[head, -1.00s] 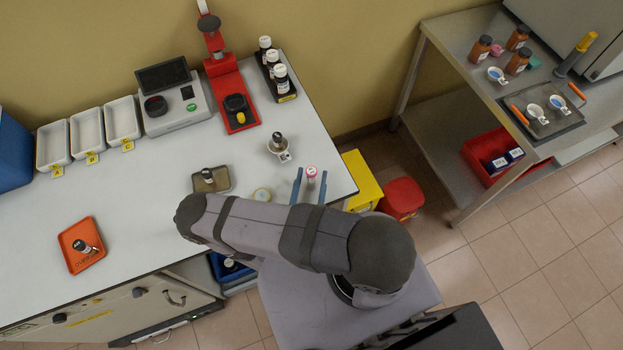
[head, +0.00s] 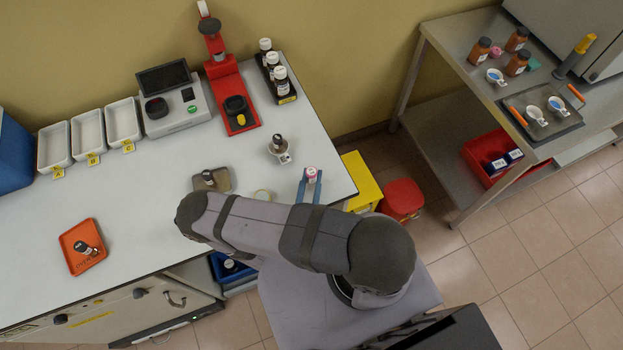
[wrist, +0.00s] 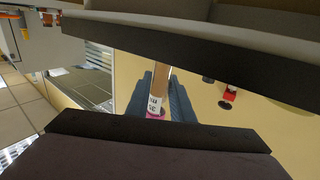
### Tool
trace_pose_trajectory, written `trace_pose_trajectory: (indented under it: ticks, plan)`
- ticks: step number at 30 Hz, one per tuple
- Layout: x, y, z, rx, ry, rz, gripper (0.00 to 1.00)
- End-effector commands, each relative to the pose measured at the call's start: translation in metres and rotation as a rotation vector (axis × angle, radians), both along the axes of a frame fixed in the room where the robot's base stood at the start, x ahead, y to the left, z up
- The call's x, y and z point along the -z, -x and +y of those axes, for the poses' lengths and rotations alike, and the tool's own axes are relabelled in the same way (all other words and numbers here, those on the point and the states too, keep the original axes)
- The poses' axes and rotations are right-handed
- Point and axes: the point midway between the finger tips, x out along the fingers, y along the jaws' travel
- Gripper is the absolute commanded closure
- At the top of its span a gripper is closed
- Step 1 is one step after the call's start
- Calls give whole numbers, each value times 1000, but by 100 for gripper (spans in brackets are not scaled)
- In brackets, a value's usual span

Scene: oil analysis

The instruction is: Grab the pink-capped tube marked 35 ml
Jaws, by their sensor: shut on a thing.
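The pink-capped tube (head: 311,173) stands near the right end of the white table in the head view. My gripper (head: 309,188) has its blue fingers closed on either side of it, just below the cap. In the wrist view the tube (wrist: 155,101) shows a tan body, a white label and a pink cap at the lower end, between the blue fingers (wrist: 158,97). The label's marking is too small to read with certainty. Whether the tube touches the table is hidden by my arm.
A small dark-capped bottle (head: 277,142) on a white holder stands behind and left of the tube.

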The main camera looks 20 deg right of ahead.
Motion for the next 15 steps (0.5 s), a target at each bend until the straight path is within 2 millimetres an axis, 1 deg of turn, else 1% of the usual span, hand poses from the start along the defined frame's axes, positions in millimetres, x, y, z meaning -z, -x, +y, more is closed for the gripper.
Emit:
trace_pose_trajectory:
  ticks: [1,11,15]
  plan:
    - [-8,0,0,0,0,0,100]
    - [-52,0,0,0,0,0,100]
    - [-73,0,0,0,0,-1,100]
